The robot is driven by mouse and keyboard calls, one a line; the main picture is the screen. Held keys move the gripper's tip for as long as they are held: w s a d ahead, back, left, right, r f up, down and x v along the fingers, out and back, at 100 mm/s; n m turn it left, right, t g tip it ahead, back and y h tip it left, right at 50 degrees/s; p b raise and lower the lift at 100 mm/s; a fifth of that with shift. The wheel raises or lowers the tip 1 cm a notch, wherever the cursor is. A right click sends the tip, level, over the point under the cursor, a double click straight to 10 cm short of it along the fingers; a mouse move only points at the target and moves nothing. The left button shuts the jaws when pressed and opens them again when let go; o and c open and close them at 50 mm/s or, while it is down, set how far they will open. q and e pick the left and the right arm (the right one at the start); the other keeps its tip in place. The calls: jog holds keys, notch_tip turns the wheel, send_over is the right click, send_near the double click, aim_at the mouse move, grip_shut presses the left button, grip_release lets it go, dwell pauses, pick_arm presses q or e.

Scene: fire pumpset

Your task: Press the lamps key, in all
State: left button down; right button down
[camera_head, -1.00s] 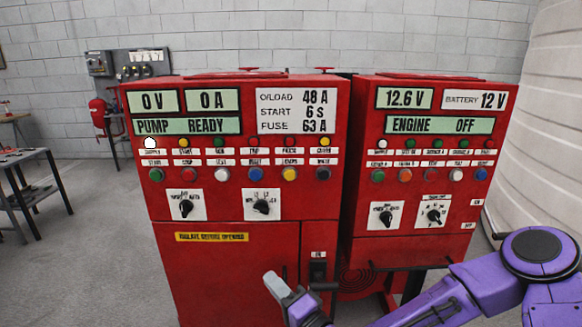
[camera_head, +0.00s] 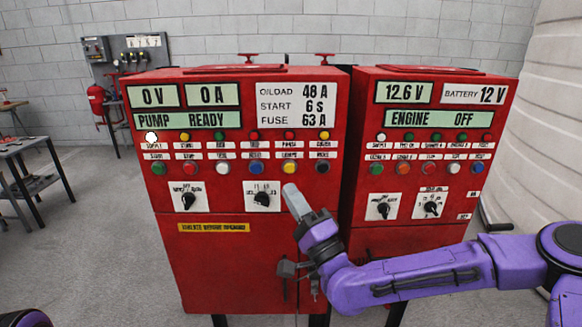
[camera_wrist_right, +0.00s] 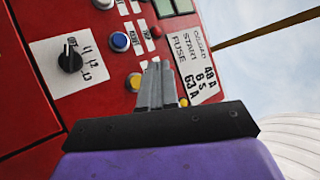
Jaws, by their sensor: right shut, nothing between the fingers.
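The left red cabinet (camera_head: 262,240) has a row of coloured push buttons under small labels. A yellow button (camera_head: 289,167), second from the right end, sits under a label too small to read surely; I take it as the lamps key. It also shows in the right wrist view (camera_wrist_right: 134,81), just left of the fingers. My right gripper (camera_head: 290,188) is shut and empty, its tips just below the yellow button in the head view. In the right wrist view the fingertips (camera_wrist_right: 158,66) partly cover the panel beside it. Contact cannot be told. My left gripper is out of view.
A blue button (camera_head: 256,168) and a black button (camera_head: 322,167) flank the yellow one. A rotary switch (camera_head: 262,197) lies below left. The engine cabinet (camera_head: 410,240) stands close on the right. A white indicator lamp (camera_head: 151,137) looks bright.

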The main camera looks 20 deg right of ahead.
aim_at(292, 178)
jog(key=w+d, duration=0.2)
jog(key=w, duration=0.4)
jog(key=shift+w, duration=0.25)
dwell(1.7)
jog(key=shift+w+b, duration=0.3)
jog(key=shift+w, duration=0.15)
jog(key=shift+w+d, duration=0.15)
jog(key=shift+w, duration=0.2)
dwell(0.6)
jog(key=shift+s+b, duration=0.1)
jog(key=shift+b, duration=0.2)
jog(key=shift+s+a, duration=0.2)
jog(key=shift+s, duration=0.5)
